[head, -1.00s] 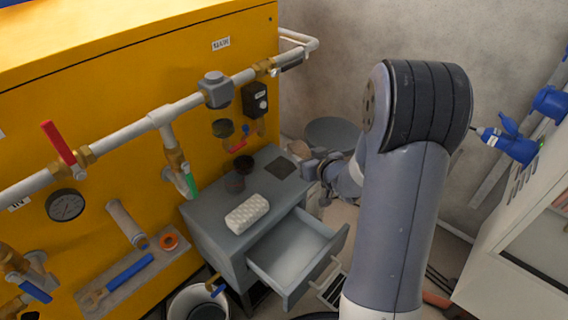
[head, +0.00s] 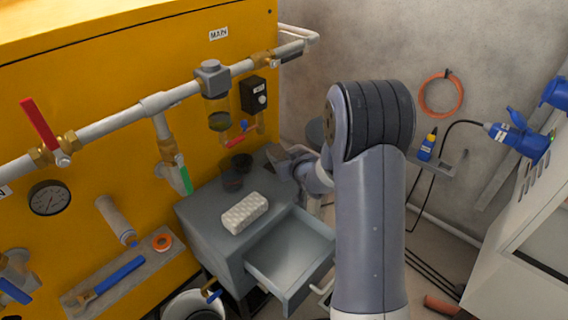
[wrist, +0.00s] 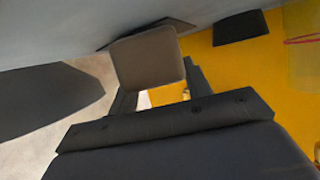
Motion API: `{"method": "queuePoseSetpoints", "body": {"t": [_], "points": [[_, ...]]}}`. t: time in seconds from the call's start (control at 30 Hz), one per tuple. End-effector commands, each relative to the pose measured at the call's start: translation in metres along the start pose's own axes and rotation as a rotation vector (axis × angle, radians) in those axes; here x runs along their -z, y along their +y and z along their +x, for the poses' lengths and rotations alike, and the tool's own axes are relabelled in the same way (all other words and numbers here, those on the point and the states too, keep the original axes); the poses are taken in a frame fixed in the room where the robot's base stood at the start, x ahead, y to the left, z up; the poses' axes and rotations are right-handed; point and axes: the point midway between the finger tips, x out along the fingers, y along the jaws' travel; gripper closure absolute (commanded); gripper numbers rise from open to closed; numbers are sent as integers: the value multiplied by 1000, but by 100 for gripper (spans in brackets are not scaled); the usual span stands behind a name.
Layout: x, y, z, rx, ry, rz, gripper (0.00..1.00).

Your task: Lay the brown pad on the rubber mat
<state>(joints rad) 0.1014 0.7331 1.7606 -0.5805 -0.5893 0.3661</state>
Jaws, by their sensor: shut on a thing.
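The brown pad (wrist: 147,58) is between the fingers of my gripper (wrist: 156,82) in the wrist view, and the gripper is shut on it. In the head view my gripper (head: 302,162) is over the back right part of the grey cabinet top (head: 200,212). The dark rubber mat (head: 274,153) lies at the back of that top and is partly hidden by the gripper and pad. A dark flat patch (wrist: 175,25) shows behind the pad in the wrist view; I cannot tell if it is the mat. The gap between pad and mat cannot be judged.
A white textured block (head: 244,213) and a dark cup (head: 232,178) stand on the cabinet top near the mat. The cabinet drawer (head: 290,255) is open. Pipes (head: 165,100), a red-handled valve (head: 40,125) and a black box (head: 253,95) are on the yellow panel behind.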

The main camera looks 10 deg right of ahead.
Motion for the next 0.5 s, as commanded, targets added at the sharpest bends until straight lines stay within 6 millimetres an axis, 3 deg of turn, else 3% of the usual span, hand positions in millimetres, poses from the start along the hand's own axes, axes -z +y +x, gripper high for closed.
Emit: {"method": "queuePoseSetpoints", "body": {"t": [0.37,0.4,0.5], "points": [[-4,0,2,0,0,0,78],[-3,0,2,0,0,0,51],[-3,0,1,0,0,0,43]]}}
